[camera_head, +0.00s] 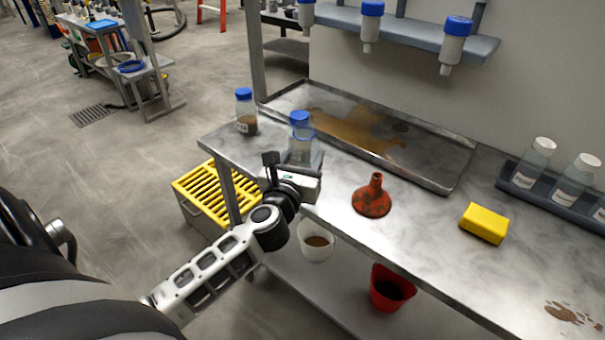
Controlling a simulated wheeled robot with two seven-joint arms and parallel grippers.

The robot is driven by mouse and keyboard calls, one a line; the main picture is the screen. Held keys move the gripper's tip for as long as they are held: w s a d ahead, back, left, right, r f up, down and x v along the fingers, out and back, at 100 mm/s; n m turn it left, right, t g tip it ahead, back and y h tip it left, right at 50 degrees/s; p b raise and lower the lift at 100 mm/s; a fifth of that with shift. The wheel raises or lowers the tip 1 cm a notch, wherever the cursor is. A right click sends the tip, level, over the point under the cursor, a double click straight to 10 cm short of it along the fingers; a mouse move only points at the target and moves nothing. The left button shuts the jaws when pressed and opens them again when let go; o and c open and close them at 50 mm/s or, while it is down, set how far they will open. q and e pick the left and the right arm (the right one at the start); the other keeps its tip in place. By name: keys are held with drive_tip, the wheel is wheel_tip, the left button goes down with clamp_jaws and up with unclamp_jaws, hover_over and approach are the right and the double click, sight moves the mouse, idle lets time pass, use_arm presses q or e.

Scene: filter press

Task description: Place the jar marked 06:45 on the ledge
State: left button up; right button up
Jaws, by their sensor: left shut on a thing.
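My left gripper (293,166) is over the left end of the steel bench (335,178), shut on a clear jar with a blue lid (301,134). The gripper hides the jar's lower part, and I cannot read a time on it. Another blue-lidded jar (246,112), with brown matter in its bottom and a pale label too small to read, stands at the bench's left corner. A dark rack (550,200) at the right holds clear labelled jars. My right gripper is not in view.
A stained steel tray (450,182) lies along the back of the bench. A red funnel (373,199) and a yellow block (484,223) stand in front of it. A white bucket (317,247) and red bucket (391,289) are below. The bench between block and front edge is clear.

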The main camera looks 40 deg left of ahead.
sight(302, 160)
use_arm(q)
drive_tip(key=shift+w+a+f, duration=0.35)
drive_tip(key=shift+w+f, duration=0.1)
drive_tip(key=shift+f, duration=0.3)
drive_tip(key=shift+w+a+f+b, duration=0.3)
drive_tip(key=shift+w+f+b, duration=0.05)
drive_tip(key=shift+f+b, duration=0.1)
wheel_tip(302, 160, down, 3)
drive_tip(key=shift+w+f+b, duration=0.15)
drive_tip(key=shift+b, duration=0.6)
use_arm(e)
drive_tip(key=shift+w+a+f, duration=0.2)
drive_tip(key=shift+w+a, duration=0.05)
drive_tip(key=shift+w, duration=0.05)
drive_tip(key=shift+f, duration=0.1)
use_arm(q)
drive_tip(key=shift+f, duration=0.2)
drive_tip(key=o, duration=1.1)
drive_tip(key=shift+c, duration=0.2)
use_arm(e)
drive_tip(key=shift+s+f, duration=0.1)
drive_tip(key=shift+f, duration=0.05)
